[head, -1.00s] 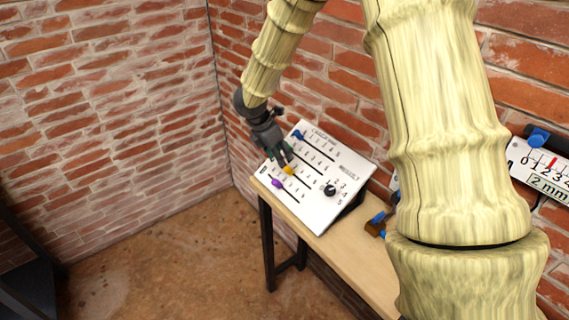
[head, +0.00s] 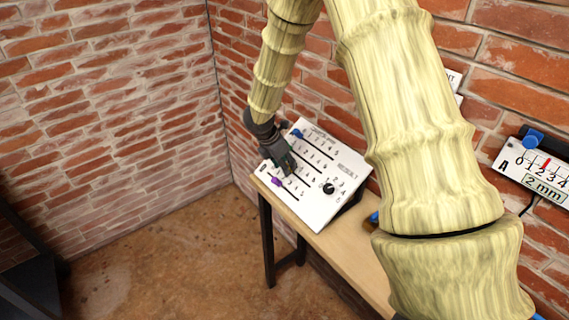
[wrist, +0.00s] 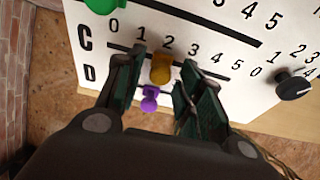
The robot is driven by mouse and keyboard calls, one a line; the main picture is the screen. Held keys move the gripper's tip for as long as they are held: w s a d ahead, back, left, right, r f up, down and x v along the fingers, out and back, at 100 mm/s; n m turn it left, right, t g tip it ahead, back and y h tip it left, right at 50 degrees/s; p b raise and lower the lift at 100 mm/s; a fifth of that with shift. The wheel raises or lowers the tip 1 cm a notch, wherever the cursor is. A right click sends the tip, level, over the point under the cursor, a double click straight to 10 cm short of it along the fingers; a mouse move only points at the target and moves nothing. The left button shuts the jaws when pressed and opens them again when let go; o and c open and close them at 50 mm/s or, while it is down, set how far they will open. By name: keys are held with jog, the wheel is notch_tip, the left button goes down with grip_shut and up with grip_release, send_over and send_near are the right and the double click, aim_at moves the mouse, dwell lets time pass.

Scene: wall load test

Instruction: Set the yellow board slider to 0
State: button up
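The white slider board (head: 325,212) stands tilted on the wooden table. In the wrist view the yellow slider knob (wrist: 160,68) sits on row C, near the 1 and 2 marks, right of the 0. My gripper (wrist: 162,62) is open around it, one finger on each side, with a small gap visible on both sides. In the head view my gripper (head: 287,167) is over the board's left part and hides the yellow knob.
The purple knob (wrist: 150,97) on row D is close below the yellow one, between my fingers in the picture. A green knob (wrist: 100,5) and a black dial (wrist: 294,84) are on the board. A blue knob (head: 298,133) is at its top.

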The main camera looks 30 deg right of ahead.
grip_shut()
jog(key=w, duration=0.3)
jog(key=w+b, duration=0.1)
jog(key=w, duration=0.1)
jog(key=shift+w+a+f+b, duration=0.2)
jog(key=shift+w+b, duration=0.1)
jog(key=shift+w, duration=0.1)
jog(key=shift+w+r, duration=0.1)
jog(key=shift+w, duration=0.2)
jog(key=shift+w+r, duration=0.15)
jog(key=shift+o, duration=1.7)
grip_release()
jog(key=shift+w+a, duration=0.1)
jog(key=shift+w, duration=0.05)
jog(key=v, duration=1.1)
jog(key=shift+r, duration=0.4)
